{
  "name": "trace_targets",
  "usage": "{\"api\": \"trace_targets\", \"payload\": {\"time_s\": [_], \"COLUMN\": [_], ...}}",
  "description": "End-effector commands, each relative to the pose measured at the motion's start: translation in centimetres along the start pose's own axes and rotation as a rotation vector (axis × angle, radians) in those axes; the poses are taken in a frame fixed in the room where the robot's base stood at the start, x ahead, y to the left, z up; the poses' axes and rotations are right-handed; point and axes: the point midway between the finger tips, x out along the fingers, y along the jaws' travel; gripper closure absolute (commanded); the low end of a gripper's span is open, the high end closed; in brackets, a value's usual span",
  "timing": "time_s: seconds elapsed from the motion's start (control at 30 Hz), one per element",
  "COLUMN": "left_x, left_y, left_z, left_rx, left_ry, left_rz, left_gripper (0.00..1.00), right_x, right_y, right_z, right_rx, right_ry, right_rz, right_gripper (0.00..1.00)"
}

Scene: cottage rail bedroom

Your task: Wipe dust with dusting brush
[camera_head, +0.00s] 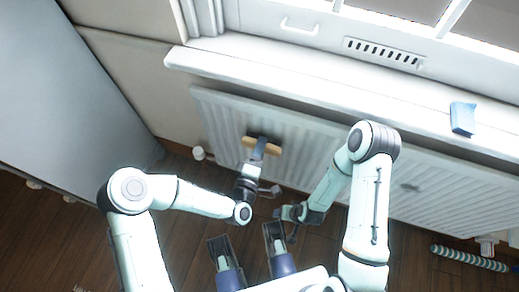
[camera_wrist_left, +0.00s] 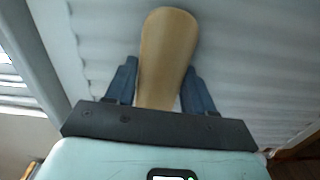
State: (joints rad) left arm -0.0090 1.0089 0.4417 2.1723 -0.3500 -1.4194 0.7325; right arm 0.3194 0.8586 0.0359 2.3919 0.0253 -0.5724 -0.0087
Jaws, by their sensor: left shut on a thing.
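The dusting brush (camera_wrist_left: 166,48) shows a light wooden handle in the left wrist view, between the two dark fingers of my left gripper (camera_wrist_left: 160,85). In the head view the brush (camera_head: 272,148) is a tan piece at the tip of my left gripper (camera_head: 258,152), in front of the white ribbed radiator. Its bristles are hidden, and I cannot tell whether it touches the radiator. A small grey smudge (camera_head: 409,188), possibly dust, lies on the radiator (camera_head: 335,165) farther right. My right gripper (camera_head: 283,212) is low near the radiator's bottom; its jaws are unclear.
A white window sill (camera_head: 300,88) juts out above the radiator. A blue object (camera_head: 462,118) sits on the sill at the right. A blue-and-white striped roll (camera_head: 470,258) lies on the dark wooden floor at the right. A grey panel (camera_head: 65,95) stands at the left.

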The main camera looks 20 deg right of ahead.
Motion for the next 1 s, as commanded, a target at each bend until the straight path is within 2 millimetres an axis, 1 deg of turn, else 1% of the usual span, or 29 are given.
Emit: {"api": "trace_targets", "payload": {"time_s": [0.43, 0.57, 0.67, 1.0], "left_x": [0.9, 0.9, 0.8, 0.7], "left_y": [0.1, 0.1, 0.1, 0.3], "left_z": [0.0, 0.2, 0.7, 3.6], "left_rx": [0.000, -0.001, -0.001, -0.002], "left_ry": [0.000, -0.001, -0.001, -0.003], "left_rz": [0.001, 0.001, 0.000, 0.001], "left_gripper": [0.71, 0.71, 0.71, 0.71], "right_x": [0.3, 0.3, 0.3, 0.6], "right_y": [0.1, 0.1, 0.1, 0.1], "right_z": [0.0, 0.0, 0.0, 0.1], "right_rx": [0.000, 0.000, 0.000, 0.000], "right_ry": [-0.001, -0.001, -0.001, -0.002], "right_rz": [0.000, 0.000, 0.001, 0.001], "right_gripper": [0.26, 0.26, 0.26, 0.26]}}
